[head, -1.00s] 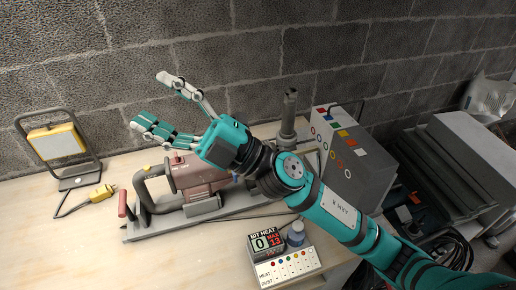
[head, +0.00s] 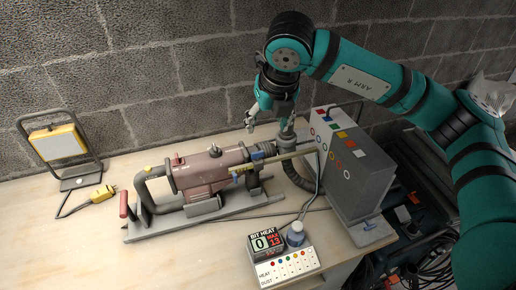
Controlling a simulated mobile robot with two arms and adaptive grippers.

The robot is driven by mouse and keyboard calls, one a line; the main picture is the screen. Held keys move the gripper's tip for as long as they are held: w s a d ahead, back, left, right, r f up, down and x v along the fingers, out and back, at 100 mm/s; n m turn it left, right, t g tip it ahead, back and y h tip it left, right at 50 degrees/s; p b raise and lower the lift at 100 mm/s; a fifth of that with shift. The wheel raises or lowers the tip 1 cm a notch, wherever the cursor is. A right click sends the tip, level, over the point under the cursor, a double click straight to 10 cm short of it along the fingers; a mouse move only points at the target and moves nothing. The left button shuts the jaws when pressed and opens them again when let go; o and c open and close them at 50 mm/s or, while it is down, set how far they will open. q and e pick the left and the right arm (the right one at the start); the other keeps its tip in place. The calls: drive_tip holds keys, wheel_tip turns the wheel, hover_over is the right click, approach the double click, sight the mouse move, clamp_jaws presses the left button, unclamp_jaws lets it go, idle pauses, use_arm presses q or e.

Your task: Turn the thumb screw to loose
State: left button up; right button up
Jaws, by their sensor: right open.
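A reddish-brown drill (head: 208,172) lies on a long grey base on the bench. Small blue parts (head: 257,154) and a small yellow piece (head: 235,178) sit near this rod. The thumb screw is too small to tell apart for certain among these parts. My right gripper (head: 266,123) points down above the drill's right end, open and empty, apart from the rod. My left gripper is out of view.
A grey box (head: 350,175) with coloured marks stands right of the drill, by a grey hose (head: 296,170). A work lamp (head: 58,143) stands left. The front-left bench is clear.

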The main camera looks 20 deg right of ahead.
sight(258, 152)
drive_tip(key=p+x, duration=0.3)
drive_tip(key=x, duration=1.1)
drive_tip(key=shift+a+f+p, duration=0.1)
drive_tip(key=shift+f+p, duration=0.2)
drive_tip(key=c, duration=1.2)
